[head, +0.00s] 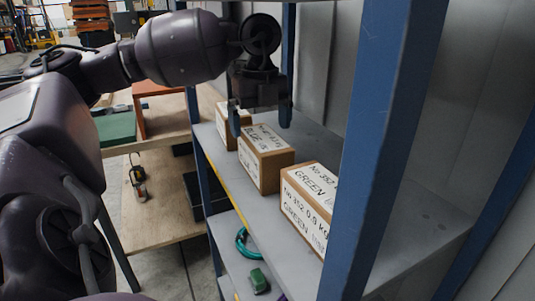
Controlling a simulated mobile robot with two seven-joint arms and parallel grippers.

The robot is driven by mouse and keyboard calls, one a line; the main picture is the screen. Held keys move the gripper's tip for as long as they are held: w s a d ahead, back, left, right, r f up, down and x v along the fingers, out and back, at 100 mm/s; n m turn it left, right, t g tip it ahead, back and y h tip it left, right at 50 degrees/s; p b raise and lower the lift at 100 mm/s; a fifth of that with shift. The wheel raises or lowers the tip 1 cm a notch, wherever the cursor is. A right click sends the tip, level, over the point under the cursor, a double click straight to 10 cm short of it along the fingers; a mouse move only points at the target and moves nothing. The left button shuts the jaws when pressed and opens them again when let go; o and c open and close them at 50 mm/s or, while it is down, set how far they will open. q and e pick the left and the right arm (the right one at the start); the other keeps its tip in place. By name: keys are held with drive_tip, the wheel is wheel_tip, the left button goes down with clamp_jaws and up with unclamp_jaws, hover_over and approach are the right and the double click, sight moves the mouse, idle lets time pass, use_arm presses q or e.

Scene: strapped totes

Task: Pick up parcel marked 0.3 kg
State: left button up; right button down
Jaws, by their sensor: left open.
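Three brown cardboard parcels with white labels stand in a row on the grey shelf (229,180). The near parcel (306,213) reads "GREEN" and seems to read 0.9 kg; the blue post hides its right part. The middle parcel (264,174) has a label that seems to read "BLUE"; its weight is too small to read. The far parcel (226,133) is partly hidden by my gripper, and its weight is unreadable. My left gripper (260,122) points down with its fingers apart, over the far end of the middle parcel. It holds nothing visible. My right gripper is out of view.
A blue upright post (375,140) stands close in front at the right. A lower shelf holds a teal coil (242,243) and a green object (259,281). A wooden workbench (170,120) with a green item (115,127) is at left. The shelf's right part is bare.

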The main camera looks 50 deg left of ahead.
sight(263, 137)
use_arm(q)
drive_tip(key=f, duration=0.6)
drive_tip(key=shift+w+d, duration=0.15)
drive_tip(key=shift+w, duration=0.05)
drive_tip(key=shift+r, duration=0.15)
drive_tip(key=c, duration=1.1)
